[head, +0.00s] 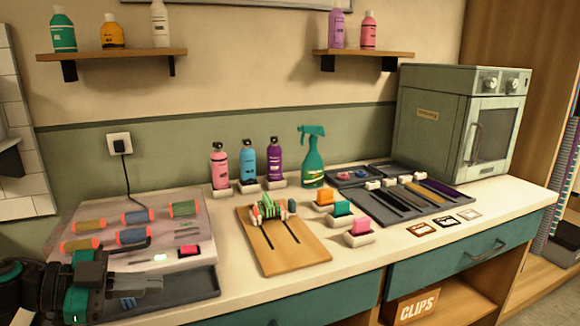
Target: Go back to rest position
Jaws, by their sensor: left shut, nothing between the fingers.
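My left gripper (150,284) is at the lower left of the head view. Its dark body is at the left and its grey fingers point right, shut and empty. The fingers are over the dark front tray of a pale board (190,207) that carries several coloured rollers. I cannot tell how high above the tray they are. My right gripper is not in view.
A wooden board (306,254) with two slots lies mid-counter. Pink, blue and purple bottles and a green spray bottle (313,160) stand behind it. Right are a dark tray (378,222) and a grey-green cabinet (425,128). Bare counter shows along the front.

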